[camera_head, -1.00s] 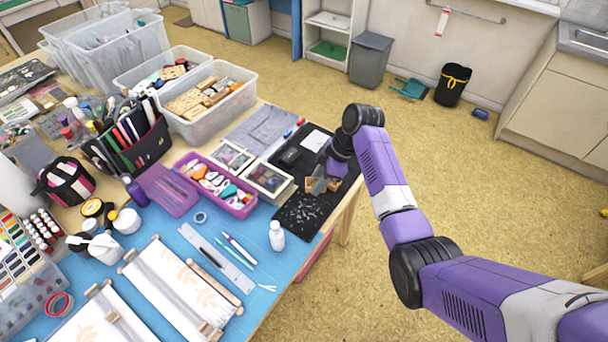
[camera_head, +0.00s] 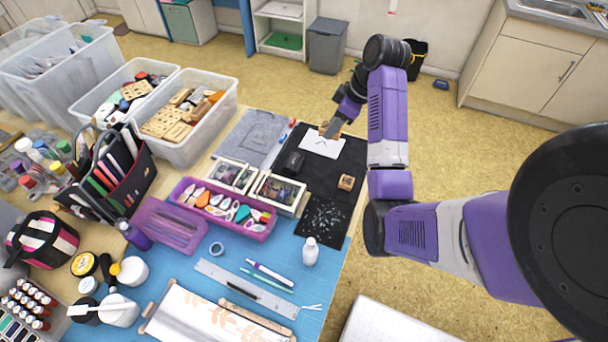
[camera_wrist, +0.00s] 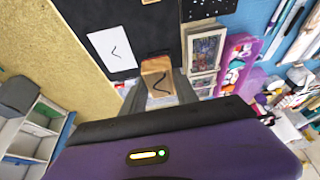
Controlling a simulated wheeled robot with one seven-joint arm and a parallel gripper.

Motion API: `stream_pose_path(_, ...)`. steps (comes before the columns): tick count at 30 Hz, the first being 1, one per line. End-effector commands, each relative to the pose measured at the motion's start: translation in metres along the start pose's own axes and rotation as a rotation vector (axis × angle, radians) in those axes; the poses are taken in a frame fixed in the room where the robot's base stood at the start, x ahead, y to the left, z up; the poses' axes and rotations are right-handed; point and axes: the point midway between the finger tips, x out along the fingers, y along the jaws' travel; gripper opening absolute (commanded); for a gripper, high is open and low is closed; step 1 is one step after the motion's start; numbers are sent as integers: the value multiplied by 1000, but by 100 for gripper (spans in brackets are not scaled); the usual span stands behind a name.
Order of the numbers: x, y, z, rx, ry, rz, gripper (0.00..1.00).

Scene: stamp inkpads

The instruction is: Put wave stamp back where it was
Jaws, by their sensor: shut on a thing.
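The wave stamp (camera_wrist: 158,80) is a small wooden block with a black wavy line on its face. It shows between my gripper's fingers (camera_wrist: 157,88) in the wrist view, and they are shut on it. In the head view my gripper (camera_head: 333,127) holds it at the back edge of the white card (camera_head: 322,148). The card has a small dark mark in both views. I cannot tell whether the stamp touches the card or hangs above it. Another wooden stamp (camera_head: 346,183) sits on the black mat (camera_head: 318,178), nearer the front.
A black case-like object (camera_head: 293,162) lies on the mat left of the card. Two framed boxes (camera_head: 275,190) and a purple tray (camera_head: 259,232) stand further left. A white bottle (camera_head: 310,252) stands in front of the mat. Bare mat surrounds the second stamp.

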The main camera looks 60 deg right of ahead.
Motion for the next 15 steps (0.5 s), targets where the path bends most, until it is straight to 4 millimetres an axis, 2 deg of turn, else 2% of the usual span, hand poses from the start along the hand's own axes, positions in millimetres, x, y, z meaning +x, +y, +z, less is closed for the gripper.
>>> stream_pose_path(4, -1, -4, 3, 20, 0, 7, 1)
stream_pose_path(7, 7, -4, 6, 23, 0, 9, 1)
stream_pose_path(15, 50, -6, 24, 24, -3, 4, 1)
